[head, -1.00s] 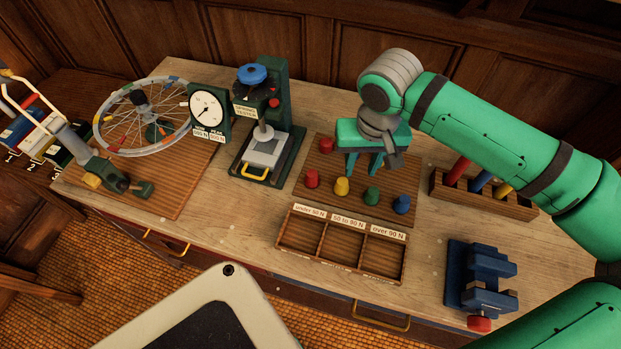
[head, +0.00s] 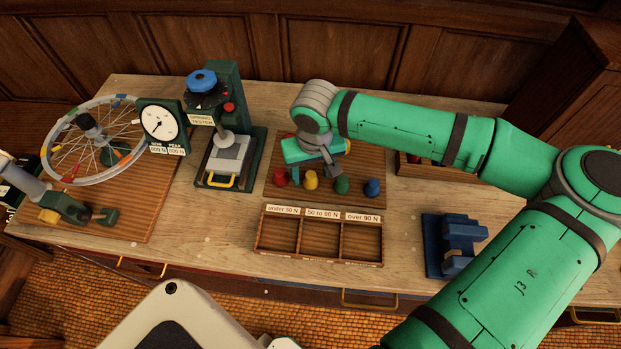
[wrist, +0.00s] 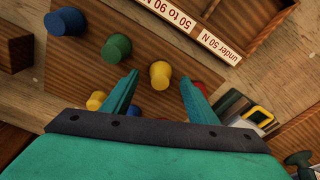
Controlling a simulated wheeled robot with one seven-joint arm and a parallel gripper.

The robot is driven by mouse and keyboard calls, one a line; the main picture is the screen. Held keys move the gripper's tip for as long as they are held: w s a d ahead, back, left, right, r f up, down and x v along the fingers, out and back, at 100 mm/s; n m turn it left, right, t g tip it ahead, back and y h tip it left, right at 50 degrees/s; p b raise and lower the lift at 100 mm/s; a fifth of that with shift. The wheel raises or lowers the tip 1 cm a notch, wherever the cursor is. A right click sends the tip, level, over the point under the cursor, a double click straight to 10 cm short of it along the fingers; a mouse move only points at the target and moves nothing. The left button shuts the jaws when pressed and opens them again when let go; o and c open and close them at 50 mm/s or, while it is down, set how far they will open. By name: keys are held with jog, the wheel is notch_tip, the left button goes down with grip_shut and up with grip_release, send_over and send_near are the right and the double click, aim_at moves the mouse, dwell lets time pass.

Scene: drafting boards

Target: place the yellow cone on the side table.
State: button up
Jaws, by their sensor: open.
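A yellow tapered piece (head: 311,180) stands in the front row on a brown board, between a red one and a green one. In the wrist view this yellow piece (wrist: 160,74) appears between the fingertips, not gripped. A second yellow piece (wrist: 96,100) stands farther back, left of the left finger; only a sliver of it shows beside my gripper in the head view. My gripper (wrist: 160,92) is open and empty, pointing down above the board. A dark wood surface (head: 20,125) shows at the far left; I cannot tell whether it is the side table.
Red (head: 281,176), green (head: 342,185) and blue (head: 372,187) pieces stand close by. A labelled three-part tray (head: 320,259) lies in front, its compartments empty. A spring tester (head: 228,150) stands left, a blue vise (head: 452,245) right. The bench between tester and tray is clear.

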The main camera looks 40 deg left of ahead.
jog(key=shift+a+f, duration=0.15)
jog(key=shift+f, duration=0.9)
jog(key=c, duration=1.2)
jog(key=shift+c, duration=0.2)
jog(key=shift+r, duration=0.15)
jog(key=shift+w+r, duration=0.1)
jog(key=shift+r, duration=0.5)
jog(key=s+a+r, duration=0.3)
jog(key=s+r, duration=0.8)
jog(key=s, duration=0.2)
jog(key=shift+s+r, duration=0.3)
jog(key=shift+s, duration=0.05)
